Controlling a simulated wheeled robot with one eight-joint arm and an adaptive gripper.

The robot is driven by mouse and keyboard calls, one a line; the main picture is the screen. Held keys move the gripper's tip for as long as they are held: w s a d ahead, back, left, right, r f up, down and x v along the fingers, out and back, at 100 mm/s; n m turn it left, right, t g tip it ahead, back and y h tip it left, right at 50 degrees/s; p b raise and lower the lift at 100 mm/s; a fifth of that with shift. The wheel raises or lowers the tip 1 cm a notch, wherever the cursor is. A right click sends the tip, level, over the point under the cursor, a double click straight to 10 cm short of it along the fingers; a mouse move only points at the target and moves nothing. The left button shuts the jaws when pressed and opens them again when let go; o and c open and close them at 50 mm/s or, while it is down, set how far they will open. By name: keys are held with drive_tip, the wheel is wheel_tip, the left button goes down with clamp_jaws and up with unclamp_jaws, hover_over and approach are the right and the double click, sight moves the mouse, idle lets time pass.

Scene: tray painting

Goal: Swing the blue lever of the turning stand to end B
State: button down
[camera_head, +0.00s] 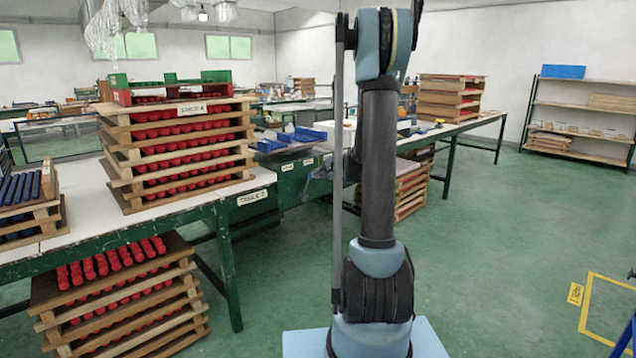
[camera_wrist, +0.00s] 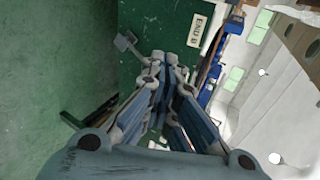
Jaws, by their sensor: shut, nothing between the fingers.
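In the wrist view my gripper (camera_wrist: 165,64) is shut and empty, its fingertips together in front of a dark green panel (camera_wrist: 150,18). A pale label (camera_wrist: 198,30) on this panel, right of the fingertips, seems to read END with a letter too small to be sure of. A small grey plate on a rod (camera_wrist: 125,42) shows left of the fingertips; I cannot tell what it belongs to. I cannot make out the blue lever or the turning stand for certain in either view.
Stacked wooden trays of red pieces (camera_head: 180,150) stand on a green-legged table (camera_head: 150,218) at left, with more stacked below. Blue bins (camera_head: 282,142) lie on the bench behind. Open green floor (camera_head: 480,250) spreads at right, with a shelf (camera_head: 580,110) by the wall.

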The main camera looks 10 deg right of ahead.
sight(307, 184)
drive_tip(key=w+d+f+m+t, duration=0.2)
drive_tip(key=w+d+f+m, duration=0.2)
drive_tip(key=w, duration=0.3)
drive_tip(key=w+d+f+m+t+h, duration=0.1)
drive_tip(key=w+d+f+m+t, duration=0.1)
drive_tip(key=w+f, duration=0.4)
drive_tip(key=d+m, duration=0.1)
drive_tip(key=d, duration=0.1)
drive_tip(key=shift+w+d+f+m, duration=0.25)
drive_tip(key=shift+w+d+m, duration=0.15)
drive_tip(key=x, duration=1)
drive_tip(key=shift+w+a, duration=0.1)
drive_tip(key=shift+w, duration=0.05)
drive_tip(key=shift+s+a+r, duration=1.1)
drive_tip(key=shift+s+a, duration=0.05)
drive_tip(key=shift+a, duration=0.2)
